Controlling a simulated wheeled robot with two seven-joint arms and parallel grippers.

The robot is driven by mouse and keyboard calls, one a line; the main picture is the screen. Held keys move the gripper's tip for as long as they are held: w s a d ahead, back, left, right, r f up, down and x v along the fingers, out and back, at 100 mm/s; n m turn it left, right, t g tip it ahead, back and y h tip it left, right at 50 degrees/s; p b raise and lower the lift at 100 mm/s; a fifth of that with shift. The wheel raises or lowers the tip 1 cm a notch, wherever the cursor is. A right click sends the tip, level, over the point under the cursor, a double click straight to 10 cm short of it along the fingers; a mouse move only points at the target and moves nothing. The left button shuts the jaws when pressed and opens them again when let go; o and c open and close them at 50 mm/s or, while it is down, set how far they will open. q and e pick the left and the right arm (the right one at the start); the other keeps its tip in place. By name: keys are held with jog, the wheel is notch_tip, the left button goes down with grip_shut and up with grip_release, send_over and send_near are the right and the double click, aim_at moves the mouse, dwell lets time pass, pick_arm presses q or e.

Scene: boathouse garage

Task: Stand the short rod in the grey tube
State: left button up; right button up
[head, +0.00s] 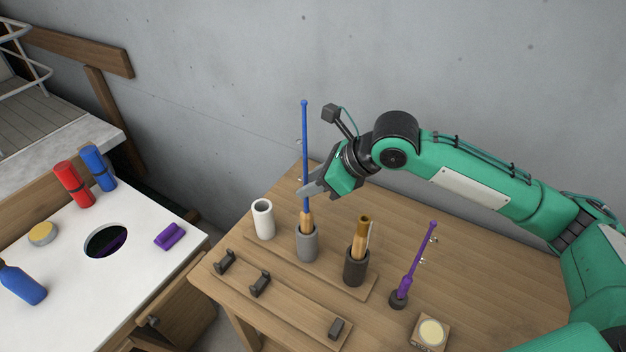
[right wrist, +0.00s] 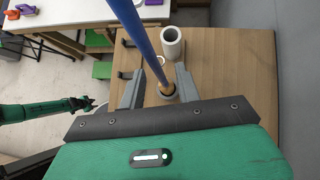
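A blue rod (head: 305,150) with a cork handle stands near upright, its lower end inside the grey tube (head: 307,245). My right gripper (head: 312,190) is at the rod above the handle. In the right wrist view its fingers (right wrist: 159,88) are apart, with the blue rod (right wrist: 145,40) passing between them and gaps showing beside it. A shorter purple rod (head: 417,262) leans in a small dark round holder (head: 398,300) to the right. The left gripper is outside the head view; a green arm (right wrist: 30,112) shows in the right wrist view, its end unclear.
A white tube (head: 263,219) stands left of the grey tube. A dark tube (head: 356,268) holding a cork-and-brown piece (head: 361,238) stands right. Dark brackets (head: 260,284) line the front strip. A small tin (head: 430,332) sits front right. The table's back right is clear.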

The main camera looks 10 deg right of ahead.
jog(key=b+v, duration=0.5)
jog(key=v, duration=0.9)
jog(key=shift+a+f, duration=0.1)
